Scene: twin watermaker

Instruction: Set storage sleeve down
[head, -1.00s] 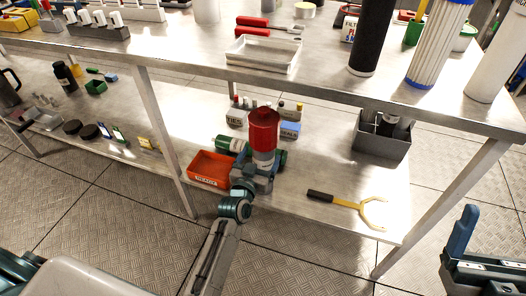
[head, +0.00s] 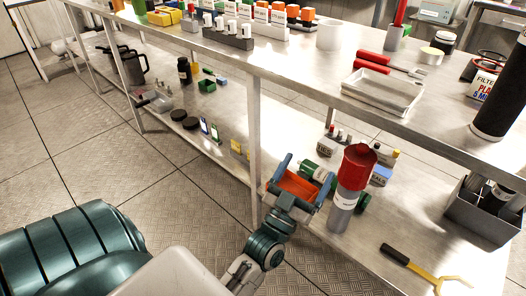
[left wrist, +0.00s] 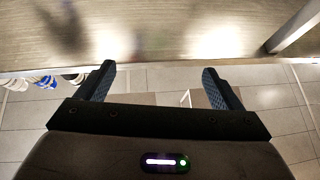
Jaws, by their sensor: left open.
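A cylinder with a red top and a grey labelled body, apparently the storage sleeve (head: 346,200), stands on the lower shelf (head: 310,258) in the head view. My left gripper (head: 303,178) is to its left, open and empty, with a gap between them. It overlaps the orange bin (head: 298,186) in the picture, and I cannot tell whether it touches it. In the left wrist view the left gripper (left wrist: 158,78) has its two blue fingers wide apart with nothing between them. My right gripper is out of view.
Green-ended cylinders (head: 318,171) lie behind the sleeve, near small labelled boxes (head: 381,175). A yellow wrench with a black handle (head: 420,268) lies to the right. A grey bin (head: 482,215) stands further right. The upper tabletop (head: 300,62) overhangs, and a table leg (head: 255,150) is left of the gripper.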

